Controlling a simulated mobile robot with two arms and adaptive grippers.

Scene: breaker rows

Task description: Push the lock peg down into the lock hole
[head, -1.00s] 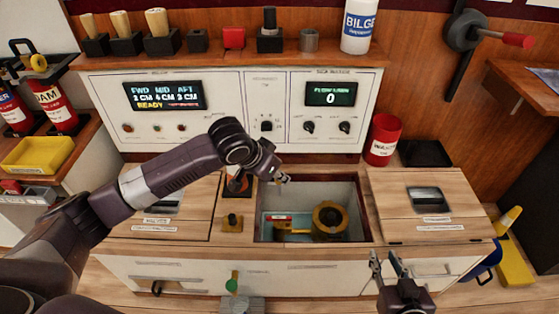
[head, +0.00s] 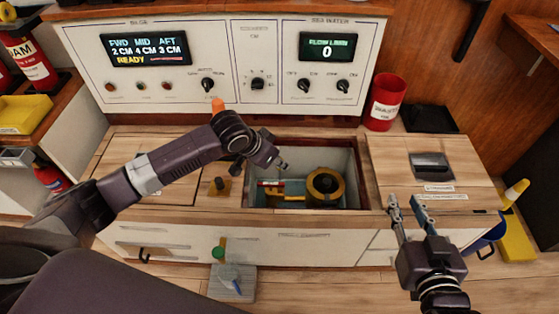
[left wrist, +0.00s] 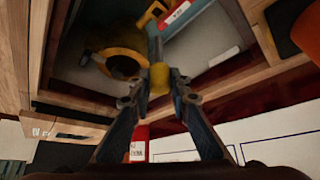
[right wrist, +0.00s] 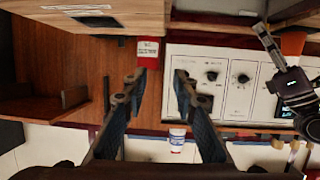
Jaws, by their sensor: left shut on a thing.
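My left gripper (head: 279,163) is over the back left of the open well (head: 338,155) in the counter. In the left wrist view its fingers (left wrist: 158,86) are shut on a small yellow-headed piece (left wrist: 159,77) with a grey shaft. I cannot tell whether this is the lock peg. Inside the well are a yellow ring-shaped fitting (head: 325,183) and a yellow part with a red-and-white label (head: 270,184). A brass plate with a dark knob (head: 219,186) sits left of the well. I cannot make out the lock hole. My right gripper (head: 406,203) is open and empty at the counter's front right.
A control panel (head: 235,95) stands behind the counter. An orange-tipped object (head: 218,104) shows partly behind my left arm. A red canister (head: 384,103) and black tray (head: 430,118) are at the back right. A wooden lid with a recessed handle (head: 431,165) lies right of the well.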

